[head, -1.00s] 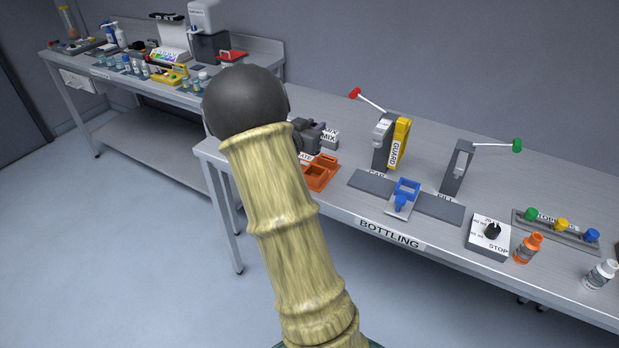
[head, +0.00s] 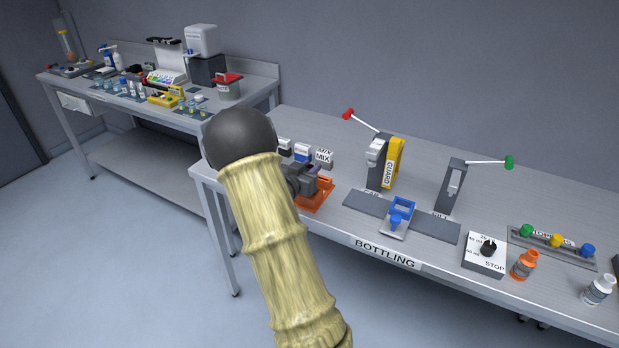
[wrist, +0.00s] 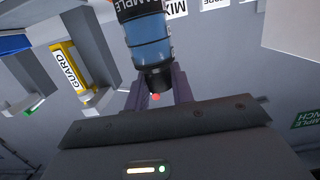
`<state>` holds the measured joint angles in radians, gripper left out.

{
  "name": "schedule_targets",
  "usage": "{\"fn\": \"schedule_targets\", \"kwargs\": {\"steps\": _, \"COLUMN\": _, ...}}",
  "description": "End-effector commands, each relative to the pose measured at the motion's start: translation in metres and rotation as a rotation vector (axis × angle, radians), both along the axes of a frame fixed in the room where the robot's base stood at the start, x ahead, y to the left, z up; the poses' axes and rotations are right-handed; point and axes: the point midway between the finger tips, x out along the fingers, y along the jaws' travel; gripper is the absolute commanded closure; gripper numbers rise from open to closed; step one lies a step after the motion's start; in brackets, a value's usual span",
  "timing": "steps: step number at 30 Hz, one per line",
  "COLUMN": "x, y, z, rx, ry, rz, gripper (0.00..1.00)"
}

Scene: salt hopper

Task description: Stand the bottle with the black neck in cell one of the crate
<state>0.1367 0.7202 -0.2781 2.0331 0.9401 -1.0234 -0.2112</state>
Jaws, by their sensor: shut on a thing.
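The bottle with the black neck (wrist: 149,50) shows in the wrist view, with a blue body and a SAMPLE label. My gripper (wrist: 158,90) is shut on its black neck end, between two purple-grey fingers. In the head view my gripper (head: 318,172) is at the orange crate (head: 316,204), partly covering it. The bottle cannot be made out in the head view, and the crate's cells are mostly hidden. I cannot tell whether the bottle is in a cell or above it.
The capping stand with a yellow guard (head: 393,163) and the filling stand (head: 455,188) are right of the crate. A blue holder (head: 401,210) sits in front of them.

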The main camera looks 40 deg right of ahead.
Motion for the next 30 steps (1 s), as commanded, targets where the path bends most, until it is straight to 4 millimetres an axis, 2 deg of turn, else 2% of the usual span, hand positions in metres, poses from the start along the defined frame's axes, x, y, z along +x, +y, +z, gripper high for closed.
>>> {"fn": "schedule_targets", "kwargs": {"steps": 3, "x": 0.000, "y": 0.000, "z": -0.019, "rx": 0.000, "ry": 0.005, "rz": -0.001, "gripper": 1.00}}
{"fn": "schedule_targets", "kwargs": {"steps": 6, "x": 0.000, "y": 0.000, "z": -0.030, "rx": 0.001, "ry": 0.004, "rz": -0.001, "gripper": 1.00}}
{"fn": "schedule_targets", "kwargs": {"steps": 18, "x": 0.000, "y": 0.000, "z": -0.035, "rx": 0.000, "ry": 0.001, "rz": 0.000, "gripper": 1.00}}
{"fn": "schedule_targets", "kwargs": {"steps": 19, "x": 0.000, "y": 0.000, "z": -0.035, "rx": 0.000, "ry": 0.001, "rz": 0.000, "gripper": 0.72}}
{"fn": "schedule_targets", "kwargs": {"steps": 22, "x": 0.000, "y": 0.000, "z": -0.034, "rx": 0.000, "ry": 0.001, "rz": 0.000, "gripper": 0.54}}
{"fn": "schedule_targets", "kwargs": {"steps": 30, "x": 0.000, "y": 0.000, "z": -0.034, "rx": 0.000, "ry": 0.001, "rz": 0.000, "gripper": 0.54}}
